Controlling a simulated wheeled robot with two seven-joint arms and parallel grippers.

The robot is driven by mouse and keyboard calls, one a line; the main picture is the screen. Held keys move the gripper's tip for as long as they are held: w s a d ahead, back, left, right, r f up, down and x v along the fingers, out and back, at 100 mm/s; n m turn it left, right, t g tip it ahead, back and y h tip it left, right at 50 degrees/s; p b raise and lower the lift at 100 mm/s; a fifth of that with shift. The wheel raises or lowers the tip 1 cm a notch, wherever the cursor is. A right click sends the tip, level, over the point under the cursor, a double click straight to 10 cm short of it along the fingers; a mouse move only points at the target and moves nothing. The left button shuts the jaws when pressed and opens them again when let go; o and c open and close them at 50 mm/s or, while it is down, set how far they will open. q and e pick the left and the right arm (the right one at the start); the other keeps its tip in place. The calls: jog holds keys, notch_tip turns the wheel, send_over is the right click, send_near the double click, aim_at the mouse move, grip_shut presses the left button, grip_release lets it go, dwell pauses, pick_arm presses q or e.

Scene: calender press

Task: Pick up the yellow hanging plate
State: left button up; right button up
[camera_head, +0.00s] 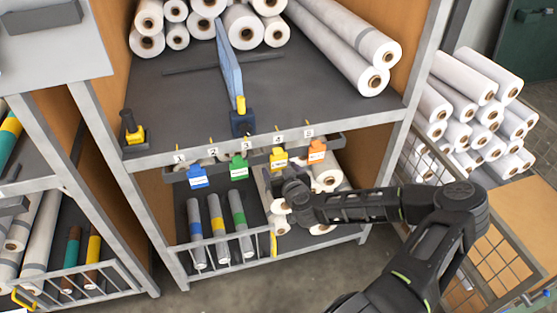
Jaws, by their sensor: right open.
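The yellow hanging plate (279,159) hangs at the spot marked 4 on the grey rail under the shelf edge. My right gripper (277,183) is just below it, reaching in from the right with its jaws open. I see no grip on the plate; whether a fingertip touches it is too small to tell. A blue plate (198,178), a green plate (238,168) and an orange plate (317,151) hang on the same rail. My left gripper is out of view.
The shelf edge (260,139) runs just above the plates. Rolls with blue, yellow and green bands (217,222) stand in the lower rack. White rolls (325,178) lie behind my right gripper. A wire cage (480,240) stands at the right.

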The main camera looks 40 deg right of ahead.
jog(key=shift+w+f, duration=0.1)
jog(key=shift+w, duration=0.05)
jog(key=shift+c, duration=0.3)
jog(key=c, duration=1.2)
jog(key=shift+o, duration=0.2)
jog(key=shift+a+r, duration=0.4)
jog(key=shift+r, duration=0.1)
jog(key=s+a+r, duration=0.1)
jog(key=a+r, duration=0.2)
jog(key=a, duration=0.3)
jog(key=s+a+r+b, duration=0.1)
jog(key=a+r, duration=0.3)
jog(key=a, duration=0.3)
